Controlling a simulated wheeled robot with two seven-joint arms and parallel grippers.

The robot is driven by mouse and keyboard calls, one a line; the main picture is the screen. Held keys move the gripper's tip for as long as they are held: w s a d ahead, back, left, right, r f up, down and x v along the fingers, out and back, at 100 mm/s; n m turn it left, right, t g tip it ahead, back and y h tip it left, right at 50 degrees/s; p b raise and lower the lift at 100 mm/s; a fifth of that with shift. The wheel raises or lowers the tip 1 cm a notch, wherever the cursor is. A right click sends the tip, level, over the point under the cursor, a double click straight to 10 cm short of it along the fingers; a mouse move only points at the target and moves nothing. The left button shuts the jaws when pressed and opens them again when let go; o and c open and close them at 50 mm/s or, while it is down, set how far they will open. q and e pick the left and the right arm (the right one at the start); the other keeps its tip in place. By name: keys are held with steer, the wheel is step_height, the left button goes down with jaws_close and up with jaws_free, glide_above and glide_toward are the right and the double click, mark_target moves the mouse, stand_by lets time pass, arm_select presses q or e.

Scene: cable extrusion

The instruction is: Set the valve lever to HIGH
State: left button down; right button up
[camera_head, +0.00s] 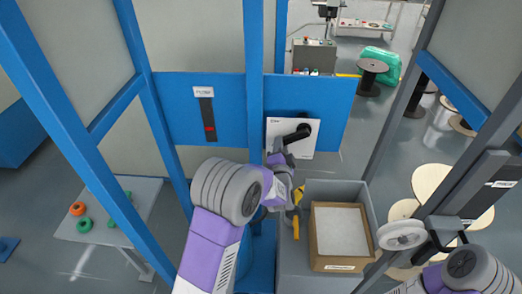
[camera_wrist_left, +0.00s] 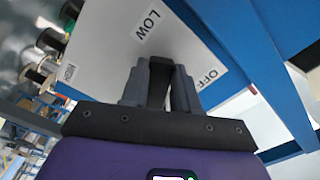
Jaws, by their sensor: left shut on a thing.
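The valve panel (camera_head: 310,147) is a white plate on the blue frame, with a black lever (camera_head: 296,134) on its front. My left gripper (camera_head: 279,150) is at the lever's left end. In the left wrist view the panel (camera_wrist_left: 105,45) shows the labels LOW (camera_wrist_left: 147,24) and OFF (camera_wrist_left: 207,78). There my left gripper's fingers (camera_wrist_left: 158,88) are closed around the dark lever (camera_wrist_left: 160,66), which lies between the two labels. A HIGH label cannot be read in either view. My right arm enters at the lower right, and its gripper is out of sight.
A grey bin with a cardboard box (camera_head: 317,262) stands below and right of the panel. A blue post (camera_head: 254,85) rises just left of the panel. A blue plate with a red-marked black slot (camera_head: 207,120) is further left. A side table (camera_head: 90,225) holds coloured rings.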

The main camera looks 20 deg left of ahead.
arm_select(q)
steer(key=d+f+n+b, duration=0.1)
steer(key=n+b, duration=0.1)
steer(key=n, duration=0.1)
steer(key=w+d+f+n+b, duration=0.1)
steer(key=d+f+n+b, duration=0.1)
steer(key=n+b, duration=0.1)
steer(key=d+f+n+b, duration=0.1)
steer(key=d+n+b, duration=0.1)
steer(key=n+b, duration=0.1)
steer(key=shift+w+f, duration=0.15)
steer(key=shift+w, duration=0.15)
steer(key=shift+w+d+n+b, duration=0.3)
steer(key=shift+d+n+b, duration=0.55)
steer(key=shift+n, duration=0.35)
steer(key=shift+d+n, duration=0.2)
steer(key=shift+n, duration=0.1)
steer(key=shift+d, duration=0.1)
steer(key=c, duration=0.8)
jaws_free()
steer(key=shift+w, duration=0.1)
steer(key=shift+c, duration=0.2)
